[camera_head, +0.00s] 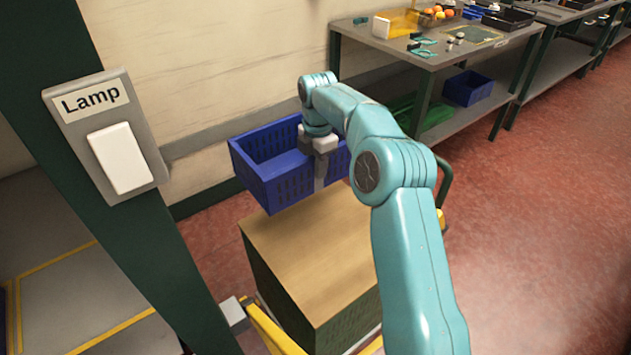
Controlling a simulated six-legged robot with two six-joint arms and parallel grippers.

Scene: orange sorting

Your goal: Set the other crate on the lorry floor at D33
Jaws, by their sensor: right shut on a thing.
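A blue crate (275,189) with slotted walls is in the middle of the head view, upright and apparently empty. My right gripper (321,170) is shut on its near wall. The crate is over the back end of a wooden-topped box (305,250); I cannot tell whether it touches the top. A grey floor with yellow lines (85,295) lies at the lower left, behind a dark green post; it may be the lorry floor. No D33 mark is readable. My left gripper is not in view.
The green post carries a switch plate labelled "Lamp" (150,178) between the crate and the grey floor. A workbench (380,43) with small items stands at the back, with another blue crate (468,88) on its lower shelf. Red floor (540,220) is clear at right.

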